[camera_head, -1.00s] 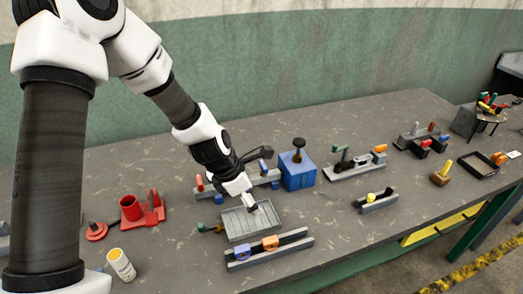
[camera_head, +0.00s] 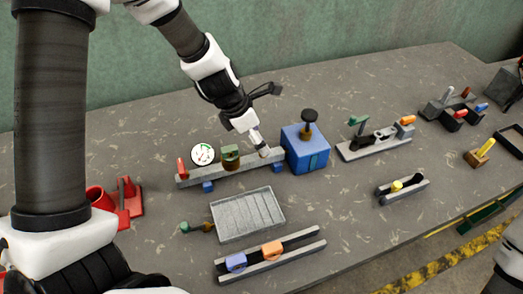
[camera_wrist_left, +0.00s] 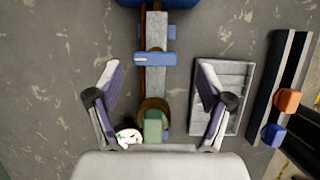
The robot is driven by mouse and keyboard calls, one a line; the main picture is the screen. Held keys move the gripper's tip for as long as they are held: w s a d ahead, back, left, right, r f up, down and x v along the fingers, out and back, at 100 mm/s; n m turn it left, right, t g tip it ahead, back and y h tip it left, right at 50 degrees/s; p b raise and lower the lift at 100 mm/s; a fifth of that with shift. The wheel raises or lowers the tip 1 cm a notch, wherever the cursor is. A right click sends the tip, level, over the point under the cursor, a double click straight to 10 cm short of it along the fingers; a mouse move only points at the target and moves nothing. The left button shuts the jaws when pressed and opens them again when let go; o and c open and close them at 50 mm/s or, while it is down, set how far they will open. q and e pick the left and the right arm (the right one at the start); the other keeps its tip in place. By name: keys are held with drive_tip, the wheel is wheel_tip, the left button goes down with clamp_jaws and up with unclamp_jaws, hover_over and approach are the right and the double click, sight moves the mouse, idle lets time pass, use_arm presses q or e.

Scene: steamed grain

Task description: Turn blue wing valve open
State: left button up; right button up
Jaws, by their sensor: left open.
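The blue wing valve (camera_wrist_left: 155,59) shows in the left wrist view as a flat blue bar lying crosswise over a grey rail (camera_wrist_left: 154,85). In the head view my left gripper mostly hides the valve, at the right end of the same rail (camera_head: 215,178). My left gripper (camera_head: 259,146) hangs over that end. In the left wrist view its two fingers (camera_wrist_left: 158,72) are spread wide on either side of the rail, with the blue bar between and slightly beyond the tips. Nothing is held, and touch is not visible. My right gripper is out of view.
A blue box with a black knob (camera_head: 305,148) stands close right of the rail. A white gauge (camera_head: 203,154), a green-topped brass part (camera_head: 230,157) and a red handle (camera_head: 182,167) sit along the rail. A grey ribbed tray (camera_head: 248,212) lies in front.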

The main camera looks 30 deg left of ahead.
use_arm(q)
drive_tip(key=f, duration=0.1)
drive_tip(key=w+f, duration=0.1)
drive_tip(key=f+b, duration=0.1)
drive_tip(key=shift+w+f, duration=0.1)
drive_tip(key=shift+w, duration=0.2)
drive_tip(key=shift+s+d+r, duration=0.25)
drive_tip(key=shift+s+r, duration=0.05)
drive_tip(key=shift+r, duration=0.05)
drive_tip(key=shift+w+a+f, duration=0.1)
drive_tip(key=c, duration=1.2)
drive_tip(key=shift+o, duration=0.2)
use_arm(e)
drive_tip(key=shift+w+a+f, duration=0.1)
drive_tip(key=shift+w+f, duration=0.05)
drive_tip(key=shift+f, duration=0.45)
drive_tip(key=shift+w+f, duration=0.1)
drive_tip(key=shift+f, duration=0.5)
